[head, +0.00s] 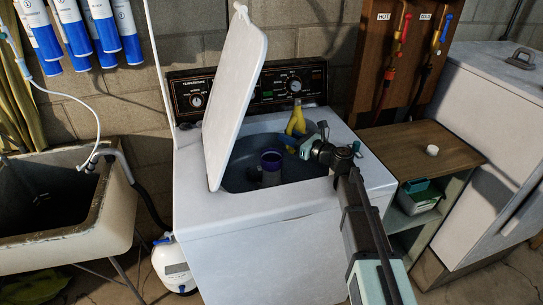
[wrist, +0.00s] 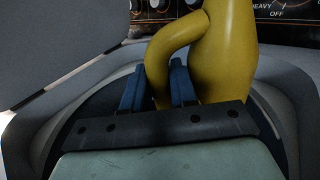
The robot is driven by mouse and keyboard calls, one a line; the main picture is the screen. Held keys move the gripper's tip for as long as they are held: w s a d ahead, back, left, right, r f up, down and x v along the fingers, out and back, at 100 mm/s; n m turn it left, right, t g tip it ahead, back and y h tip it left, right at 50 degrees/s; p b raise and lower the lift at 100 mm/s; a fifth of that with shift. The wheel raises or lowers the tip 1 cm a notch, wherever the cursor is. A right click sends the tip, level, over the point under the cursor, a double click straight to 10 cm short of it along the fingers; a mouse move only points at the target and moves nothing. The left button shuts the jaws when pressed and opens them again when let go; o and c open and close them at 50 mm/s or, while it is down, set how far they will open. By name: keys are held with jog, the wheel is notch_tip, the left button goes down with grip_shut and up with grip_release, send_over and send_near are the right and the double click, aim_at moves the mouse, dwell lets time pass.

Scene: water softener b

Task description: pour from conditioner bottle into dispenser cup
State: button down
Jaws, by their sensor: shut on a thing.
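The yellow conditioner bottle (head: 297,119) is over the back right part of the washer's open tub, roughly upright with a slight lean. In the wrist view the bottle (wrist: 225,55) fills the upper right, its top out of frame. My gripper (head: 305,143) is shut on the bottle's handle, with a blue finger on each side of it in the wrist view (wrist: 158,88). The dispenser cup (head: 271,160), with a dark purple rim, stands upright in the tub, left of and nearer than the bottle. The bottle and cup are apart. The bottle's mouth cannot be made out.
The washer's white lid (head: 237,90) stands open left of the cup. The control panel (head: 255,88) is behind the bottle. A wooden-topped cabinet (head: 415,150) with a small white round object (head: 432,150) is at the right. A sink (head: 65,200) is at the left.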

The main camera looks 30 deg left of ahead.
jog(key=n, duration=0.1)
jog(key=f+n+h, duration=0.1)
jog(key=n, duration=0.1)
jog(key=shift+w+d+f+n, duration=0.1)
jog(key=shift+w+f+n, duration=0.1)
jog(key=shift+f+n, duration=0.1)
jog(key=f+n, duration=0.1)
jog(key=f+n+h, duration=0.1)
jog(key=shift+w+d+n+t, duration=0.1)
jog(key=shift+w+n+t, duration=0.1)
jog(key=shift+n+t, duration=0.15)
jog(key=w+n, duration=0.1)
jog(key=w+d+n+t+h, duration=0.1)
jog(key=w+n, duration=0.1)
jog(key=w+d+n+h, duration=0.1)
jog(key=n, duration=0.1)
jog(key=shift+w+d+r+t, duration=0.25)
jog(key=shift+w+r, duration=0.05)
jog(key=shift+r, duration=0.05)
jog(key=shift+w+d+f+h, duration=0.1)
jog(key=shift+w+h, duration=0.05)
jog(key=shift+h, duration=0.15)
jog(key=shift+f+n+t, duration=0.5)
jog(key=shift+f+n, duration=0.15)
jog(key=shift+n, duration=0.1)
dwell(2.6)
jog(key=shift+w+d+f+n+h, duration=0.1)
jog(key=shift+w+f+n+h, duration=0.1)
jog(key=shift+f+n+h, duration=0.15)
dwell(2.0)
